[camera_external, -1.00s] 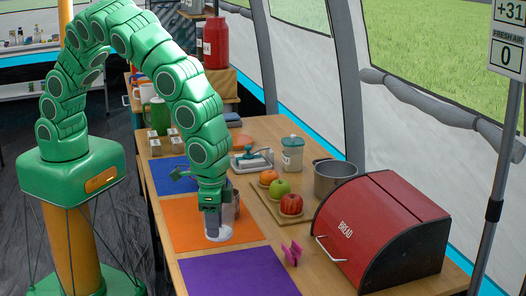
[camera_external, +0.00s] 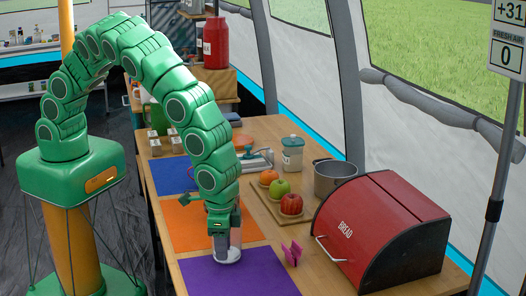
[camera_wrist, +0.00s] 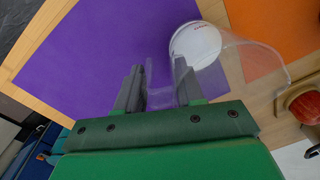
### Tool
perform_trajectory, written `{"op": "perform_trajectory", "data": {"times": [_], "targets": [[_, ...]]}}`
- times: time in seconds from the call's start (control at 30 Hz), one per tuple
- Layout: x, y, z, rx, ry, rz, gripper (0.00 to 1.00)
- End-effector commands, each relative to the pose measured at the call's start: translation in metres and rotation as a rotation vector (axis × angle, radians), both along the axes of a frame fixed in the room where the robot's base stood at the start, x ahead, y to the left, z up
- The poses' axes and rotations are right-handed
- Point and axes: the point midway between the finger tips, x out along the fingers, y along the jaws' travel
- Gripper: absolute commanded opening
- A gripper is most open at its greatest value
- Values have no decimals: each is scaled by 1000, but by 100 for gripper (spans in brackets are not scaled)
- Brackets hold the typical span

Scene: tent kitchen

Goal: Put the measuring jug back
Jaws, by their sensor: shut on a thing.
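The measuring jug (camera_external: 235,240) is clear, with a pale round base. It shows below my gripper, over the gap between the orange mat (camera_external: 190,228) and the purple mat (camera_external: 240,274). In the wrist view the jug (camera_wrist: 240,62) lies right of the fingers, its white disc-like base (camera_wrist: 195,45) at the far end. My gripper (camera_external: 221,241) points down at the jug. In the wrist view my gripper (camera_wrist: 159,80) is shut on a clear part that looks like the jug's handle. I cannot tell whether the base touches the table.
A red bread bin (camera_external: 380,232) stands at the right, with a steel pot (camera_external: 333,179) behind it. A board with fruit (camera_external: 279,190) and pink clips (camera_external: 292,252) sit right of the mats. A blue mat (camera_external: 174,175) lies behind the orange one.

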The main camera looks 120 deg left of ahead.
Motion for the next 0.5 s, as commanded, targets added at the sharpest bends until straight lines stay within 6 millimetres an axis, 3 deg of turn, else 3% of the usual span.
{"op": "perform_trajectory", "data": {"times": [0.23, 0.27, 0.4, 0.5], "targets": [[0, 0, -3, -1, 0, 0, 0], [0, 0, -3, -1, 0, 0, 40], [0, 0, -3, -1, 0, 0, 62], [0, 0, -3, -1, 0, 0, 63]]}}
